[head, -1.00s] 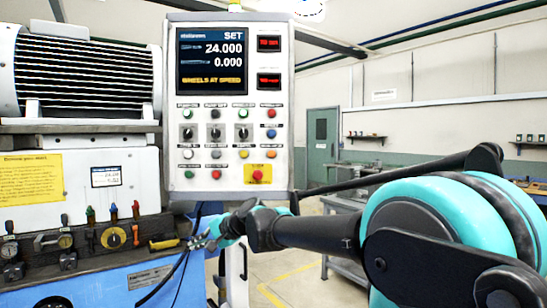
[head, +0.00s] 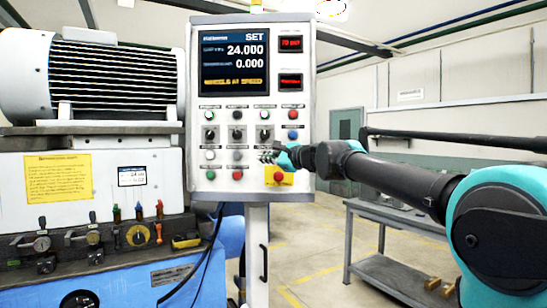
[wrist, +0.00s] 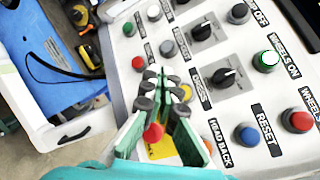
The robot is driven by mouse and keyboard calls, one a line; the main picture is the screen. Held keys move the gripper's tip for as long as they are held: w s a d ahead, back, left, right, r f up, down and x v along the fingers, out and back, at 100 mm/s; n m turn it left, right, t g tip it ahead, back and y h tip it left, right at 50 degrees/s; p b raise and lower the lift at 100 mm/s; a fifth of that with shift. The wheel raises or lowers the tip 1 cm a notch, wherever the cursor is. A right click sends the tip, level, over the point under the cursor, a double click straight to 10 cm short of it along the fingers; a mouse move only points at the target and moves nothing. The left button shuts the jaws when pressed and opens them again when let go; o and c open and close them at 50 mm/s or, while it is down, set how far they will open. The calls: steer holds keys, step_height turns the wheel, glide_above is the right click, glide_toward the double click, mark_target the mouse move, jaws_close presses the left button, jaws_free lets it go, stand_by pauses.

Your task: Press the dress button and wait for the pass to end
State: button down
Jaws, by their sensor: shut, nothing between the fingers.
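The control panel (head: 300,190) stands upright with rows of buttons and knobs. Its screen (head: 235,60) reads SET, 24.000, 0.000 and a wheels-at-speed line. White (head: 210,154) and grey (head: 237,155) buttons show in the lower rows; the grey one (wrist: 167,48) is also in the wrist view, just beyond my fingertips. My gripper (head: 267,156) is shut and empty before the panel's lower right. In the wrist view its fingers (wrist: 165,88) hide part of the panel; contact cannot be told.
A red mushroom button (head: 279,177) on a yellow plate sits just below my gripper. The blue reset button (wrist: 248,135) and lit green wheels-on button (wrist: 266,60) are nearby. The machine (head: 140,230) fills the left; a grey table (head: 390,270) stands right.

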steer(key=shift+w, duration=0.1)
steer(key=w, duration=0.8)
steer(key=shift+w, duration=0.3)
steer(key=shift+a, duration=0.1)
stand_by(1.4)
steer(key=shift+w, duration=0.4)
steer(key=shift+w, duration=0.55)
stand_by(0.7)
stand_by(0.3)
steer(key=shift+s, duration=0.95)
steer(key=shift+s, duration=2.5)
